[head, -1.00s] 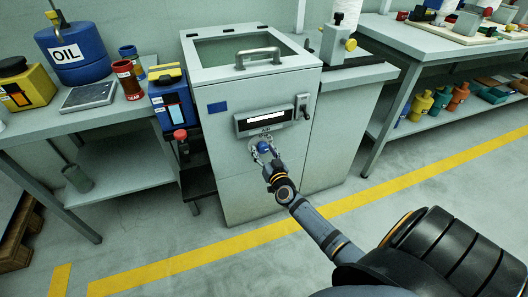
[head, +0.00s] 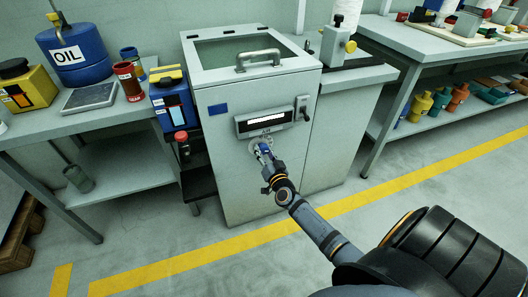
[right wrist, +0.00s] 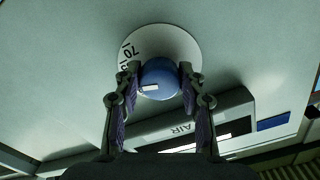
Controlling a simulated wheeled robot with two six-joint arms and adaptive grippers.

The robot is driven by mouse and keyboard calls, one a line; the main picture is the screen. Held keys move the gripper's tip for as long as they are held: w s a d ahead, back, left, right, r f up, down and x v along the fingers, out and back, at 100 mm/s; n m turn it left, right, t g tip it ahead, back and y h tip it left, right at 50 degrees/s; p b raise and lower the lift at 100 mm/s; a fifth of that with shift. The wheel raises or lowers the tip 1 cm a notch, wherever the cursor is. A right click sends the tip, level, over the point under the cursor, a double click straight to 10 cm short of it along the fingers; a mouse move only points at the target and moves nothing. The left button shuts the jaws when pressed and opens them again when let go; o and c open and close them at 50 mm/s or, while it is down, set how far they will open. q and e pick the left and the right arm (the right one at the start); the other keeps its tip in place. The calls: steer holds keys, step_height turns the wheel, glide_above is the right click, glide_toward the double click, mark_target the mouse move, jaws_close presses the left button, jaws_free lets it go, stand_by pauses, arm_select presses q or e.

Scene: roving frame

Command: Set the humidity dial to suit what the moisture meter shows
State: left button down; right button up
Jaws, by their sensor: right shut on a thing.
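A blue dial knob (right wrist: 160,78) sits on a round white scale disc (right wrist: 172,42) on the front of a pale grey cabinet (head: 240,185). In the right wrist view the number 70 shows at the disc's left, with another number partly hidden below it. The knob's white mark points left in that view. My right gripper (head: 264,149) is shut on the knob, one finger on each side. Above the dial in the head view is a panel (head: 262,122) marked AIR with a lit white bar. I cannot tell which thing is the moisture meter. My left gripper is not in view.
A bench at left holds a blue OIL drum (head: 72,54), a yellow can (head: 27,88), a grey flat device (head: 89,97) and a red cup (head: 127,80). A blue box (head: 172,103) stands beside the cabinet. The floor in front is clear.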

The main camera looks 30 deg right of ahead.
steer(key=shift+m, duration=0.8)
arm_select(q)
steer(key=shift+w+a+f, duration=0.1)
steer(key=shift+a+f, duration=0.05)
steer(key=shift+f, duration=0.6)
arm_select(e)
steer(key=shift+m, duration=0.3)
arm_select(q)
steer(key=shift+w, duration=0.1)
arm_select(e)
steer(key=o, duration=1)
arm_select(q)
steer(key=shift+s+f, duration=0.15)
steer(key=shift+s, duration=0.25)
arm_select(e)
steer(key=shift+o, duration=0.7)
